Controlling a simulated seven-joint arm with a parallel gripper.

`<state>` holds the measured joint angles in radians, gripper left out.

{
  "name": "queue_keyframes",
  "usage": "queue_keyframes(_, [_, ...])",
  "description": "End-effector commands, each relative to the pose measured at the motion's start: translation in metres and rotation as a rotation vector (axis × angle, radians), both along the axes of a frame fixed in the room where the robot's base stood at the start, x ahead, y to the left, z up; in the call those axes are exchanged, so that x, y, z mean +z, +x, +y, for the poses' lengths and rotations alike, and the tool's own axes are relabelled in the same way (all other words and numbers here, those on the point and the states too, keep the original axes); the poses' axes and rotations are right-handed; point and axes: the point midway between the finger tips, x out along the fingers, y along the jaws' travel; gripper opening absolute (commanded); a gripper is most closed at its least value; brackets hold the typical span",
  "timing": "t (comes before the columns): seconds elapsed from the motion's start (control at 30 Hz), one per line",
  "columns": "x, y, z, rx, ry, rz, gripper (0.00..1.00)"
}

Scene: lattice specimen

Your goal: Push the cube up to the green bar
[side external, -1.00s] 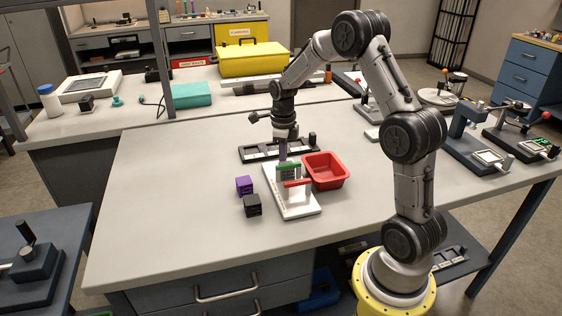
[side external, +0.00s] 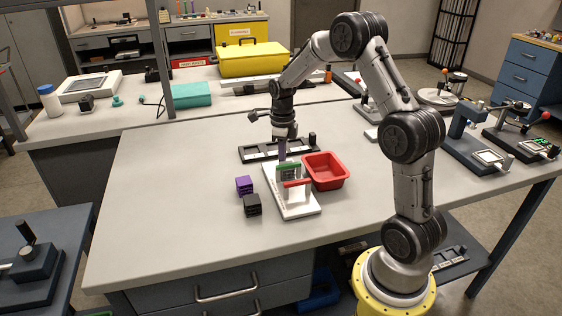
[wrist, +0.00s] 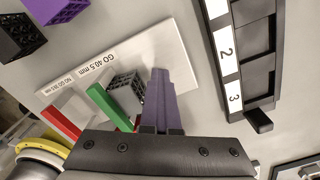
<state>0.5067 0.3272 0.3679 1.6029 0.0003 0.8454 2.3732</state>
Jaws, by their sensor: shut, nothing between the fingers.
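The grey lattice cube (wrist: 127,93) sits on the white gauge base (wrist: 150,45), between my gripper and the green bar (wrist: 106,107). It lies close beside the green bar; I cannot tell whether they touch. The green bar also shows in the side view (side external: 289,165), partly hiding the cube. My gripper (wrist: 158,85) is shut and empty, its purple fingers pointing down, at the cube's side away from the green bar. In the side view my gripper (side external: 282,155) is low, behind the green bar. Whether the fingers touch the cube is unclear.
A red bar (side external: 297,183) stands on the base, beyond the green bar from my gripper. A red bin (side external: 325,186) is close on the right. A purple cube (side external: 244,186) and a black cube (side external: 252,205) lie left. A numbered black rack (side external: 248,155) stands behind.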

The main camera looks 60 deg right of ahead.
Motion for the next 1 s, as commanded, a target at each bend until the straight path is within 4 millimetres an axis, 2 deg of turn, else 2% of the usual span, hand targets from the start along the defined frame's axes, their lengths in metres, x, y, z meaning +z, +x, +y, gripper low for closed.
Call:
queue_keyframes(0.17, [0.007,0.001,-0.001,0.0,-0.002,-0.004,0.0])
queue_keyframes(1.0, [0.067,0.001,-0.001,0.0,-0.002,-0.004,0.0])
